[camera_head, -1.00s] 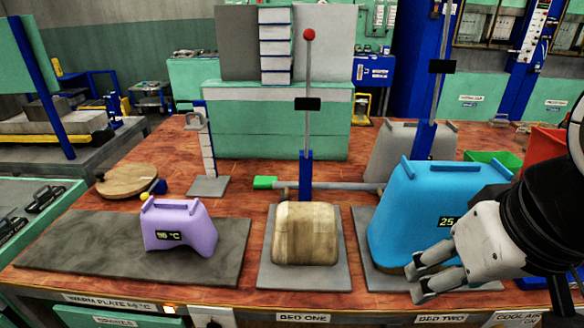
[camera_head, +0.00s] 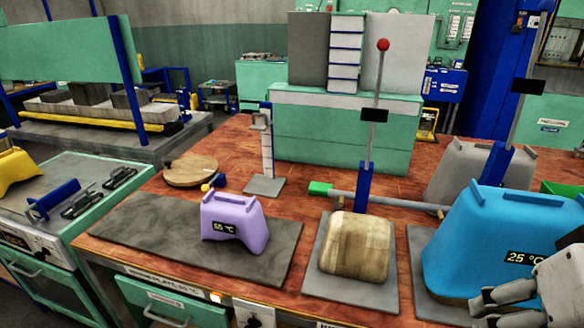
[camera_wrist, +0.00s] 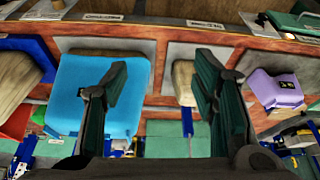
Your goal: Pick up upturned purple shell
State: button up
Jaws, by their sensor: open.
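The purple shell (camera_head: 235,222) stands on the dark warm plate (camera_head: 180,240) at the left of the bench, with a small display on its front. In the wrist view the purple shell (camera_wrist: 276,90) is at the right, outside my fingers. My gripper (camera_head: 515,300) is at the lower right in the head view, in front of the blue shell and well to the right of the purple one. In the wrist view my gripper (camera_wrist: 162,80) has its two fingers wide apart with nothing between them held.
A wooden block (camera_head: 357,246) sits on the bed one plate, between my gripper and the purple shell. A blue shell (camera_head: 490,240) stands on bed two. A lever with a red knob (camera_head: 383,45) rises behind the block. A round wooden board (camera_head: 191,170) lies behind the warm plate.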

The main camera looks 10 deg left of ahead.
aim_at(224, 217)
jog(key=i+j, duration=0.15)
jog(key=j, duration=0.25)
jog(key=i+j+u, duration=0.1)
jog(key=j, duration=0.3)
jog(key=i+j, duration=0.2)
jog(key=j, duration=0.2)
jog(key=i+j+u, duration=0.1)
jog(key=j, duration=0.3)
jog(key=i+j, duration=0.25)
jog(key=j, duration=0.15)
